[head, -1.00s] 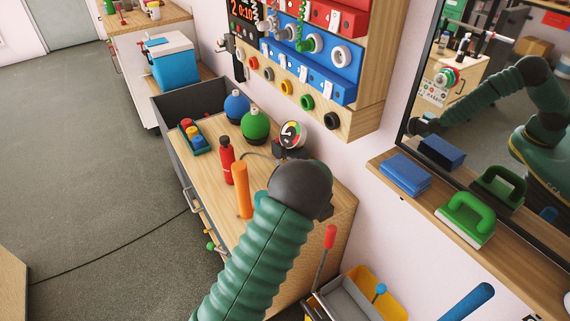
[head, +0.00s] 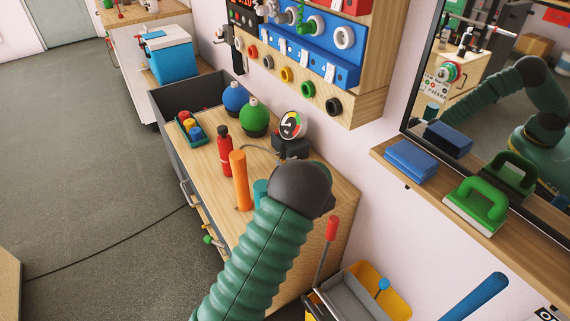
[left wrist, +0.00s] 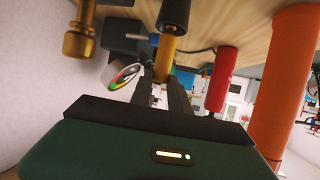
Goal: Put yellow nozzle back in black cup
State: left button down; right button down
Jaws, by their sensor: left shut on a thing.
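In the left wrist view, where the table top is at the top of the picture, my left gripper (left wrist: 164,95) is shut on the yellow nozzle (left wrist: 165,58). A black cylinder (left wrist: 173,16), which looks like the black cup, meets the nozzle's far end. I cannot tell whether the nozzle is inside it or only lined up with it. In the head view my left arm covers the nozzle, the cup and the fingertips. My right gripper is in neither view.
An orange cylinder (head: 240,180), a red bottle (head: 224,150) and a gauge (head: 293,125) stand near my arm on the wooden bench. Blue (head: 235,98) and green (head: 254,117) flasks are behind. A brass fitting (left wrist: 80,38) shows in the left wrist view.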

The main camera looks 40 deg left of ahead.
pick_arm(q)
jog(key=shift+f, duration=0.45)
jog(key=c, duration=1.2)
grip_release()
jog(key=shift+o, duration=0.2)
jog(key=p+v, duration=0.4)
jog(key=v, duration=1.2)
jog(key=shift+s+d, duration=0.15)
jog(key=shift+d, duration=0.2)
jog(key=shift+r, duration=0.1)
